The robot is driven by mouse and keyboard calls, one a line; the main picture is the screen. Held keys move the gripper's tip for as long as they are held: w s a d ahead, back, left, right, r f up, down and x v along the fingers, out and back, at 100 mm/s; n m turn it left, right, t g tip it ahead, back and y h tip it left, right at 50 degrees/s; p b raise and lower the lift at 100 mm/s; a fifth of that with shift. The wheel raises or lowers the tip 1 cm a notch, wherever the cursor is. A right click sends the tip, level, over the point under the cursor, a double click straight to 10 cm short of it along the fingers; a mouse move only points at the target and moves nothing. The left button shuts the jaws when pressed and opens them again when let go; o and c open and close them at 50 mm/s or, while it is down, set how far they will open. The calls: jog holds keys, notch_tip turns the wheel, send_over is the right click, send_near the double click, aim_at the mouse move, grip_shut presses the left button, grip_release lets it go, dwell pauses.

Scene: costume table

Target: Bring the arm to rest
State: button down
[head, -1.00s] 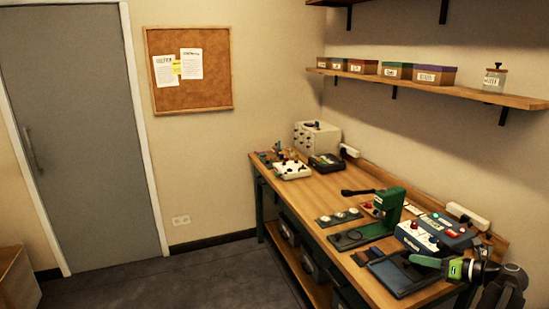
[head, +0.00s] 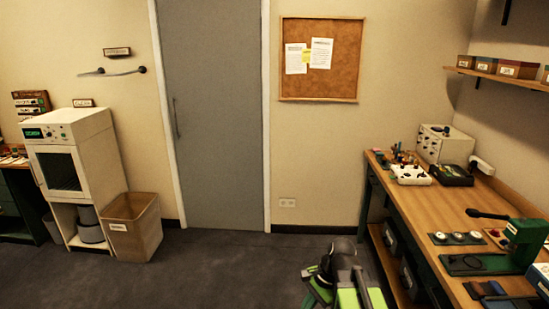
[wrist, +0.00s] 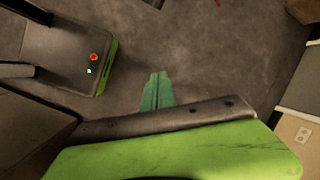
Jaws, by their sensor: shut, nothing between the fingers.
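In the wrist view my gripper (wrist: 157,92) shows as two teal fingers close together, with nothing between them. It is over the dark floor, clear of any object. My green and dark wrist parts fill the lower part of that view, and part of my own base shows at the left. In the head view my arm is folded at the bottom middle, in front of the floor and left of the workbench (head: 468,212). I cannot make out the fingertips clearly there.
The bench at the right carries a green press (head: 525,240), a white switch box (head: 410,174) and other devices. A tan bin (head: 134,228) and a white cabinet (head: 75,160) stand at the left. The floor (head: 225,270) before the grey door (head: 212,110) is clear.

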jog(key=s+d+f+n+h, duration=0.1)
jog(key=d+n+h, duration=0.3)
jog(key=d+n, duration=0.3)
jog(key=n, duration=0.4)
jog(key=shift+s+f, duration=0.15)
jog(key=shift+f, duration=0.1)
